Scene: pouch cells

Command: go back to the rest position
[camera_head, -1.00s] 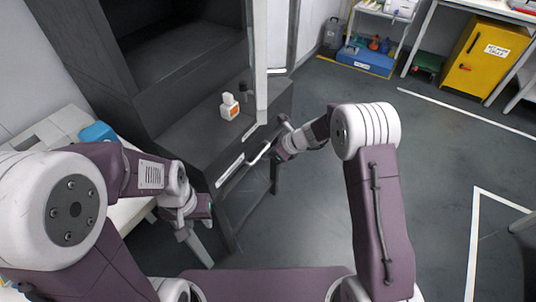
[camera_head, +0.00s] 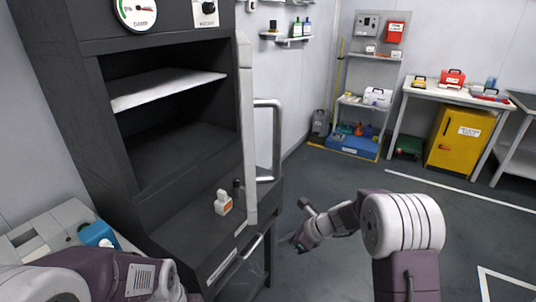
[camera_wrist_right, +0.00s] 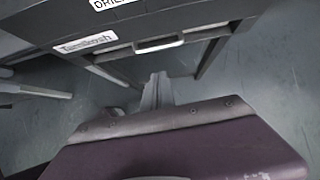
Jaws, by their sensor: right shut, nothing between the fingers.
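My right gripper (camera_head: 287,240) shows in the head view at the end of my right arm, low and just right of the dark cabinet (camera_head: 160,206). It is shut and empty. In the right wrist view the closed fingers (camera_wrist_right: 158,80) point toward the cabinet's labelled front edge and its light handle (camera_wrist_right: 159,46), with a gap that I cannot judge well. My left arm (camera_head: 125,275) comes in at the bottom left. Its gripper is below the picture.
The cabinet's tall door (camera_head: 246,130) with a bar handle (camera_head: 268,140) stands open. A blue item (camera_head: 97,235) lies on the left bench. Grey floor right of the cabinet is free.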

